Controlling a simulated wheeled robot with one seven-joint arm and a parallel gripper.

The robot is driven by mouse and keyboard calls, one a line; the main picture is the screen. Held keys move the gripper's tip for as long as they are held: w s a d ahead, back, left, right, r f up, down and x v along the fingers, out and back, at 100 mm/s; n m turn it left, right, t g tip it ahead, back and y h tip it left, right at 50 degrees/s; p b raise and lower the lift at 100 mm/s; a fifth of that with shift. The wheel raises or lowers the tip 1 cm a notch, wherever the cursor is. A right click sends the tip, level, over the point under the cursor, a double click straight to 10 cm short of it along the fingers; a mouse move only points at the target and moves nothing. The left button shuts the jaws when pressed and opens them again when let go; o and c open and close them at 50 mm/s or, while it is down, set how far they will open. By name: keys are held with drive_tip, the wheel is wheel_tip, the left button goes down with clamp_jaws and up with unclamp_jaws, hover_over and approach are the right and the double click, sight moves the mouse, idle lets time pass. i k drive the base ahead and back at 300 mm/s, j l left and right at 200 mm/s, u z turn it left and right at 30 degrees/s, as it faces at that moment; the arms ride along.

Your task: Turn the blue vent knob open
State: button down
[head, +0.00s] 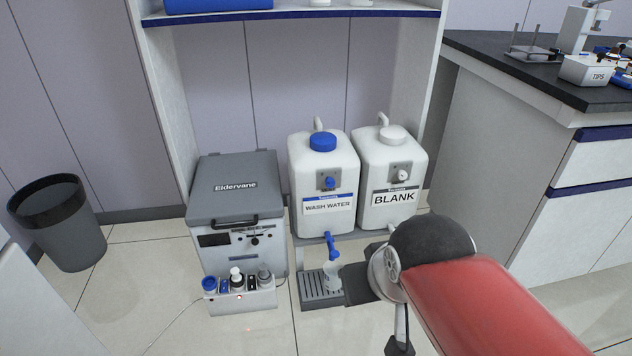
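The blue vent knob (329,183) sits on a small grey plate on the front of the white WASH WATER container (307,228), above its label. The container also has a blue cap (323,143) on top and a blue tap (332,247) low at the front. My gripper (350,286) is low, below and right of the vent knob and apart from it. It is beside a small whitish vessel (333,272) under the tap. Its fingers are too small and dark to show whether they are open, or whether they touch the vessel.
A similar BLANK container (387,222) with a white knob stands to the right. A grooved drip tray (313,290) lies below the tap. The grey-lidded Eldervane box (237,192) and a rack of small bottles (240,302) stand left. A shelf (300,14) overhangs the containers.

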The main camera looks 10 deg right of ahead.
sight(329, 182)
drive_tip(key=i+j+z, duration=0.3)
drive_tip(key=j+z, duration=0.15)
drive_tip(key=i+j+z, duration=0.2)
drive_tip(key=j, duration=0.25)
drive_tip(key=k, duration=0.1)
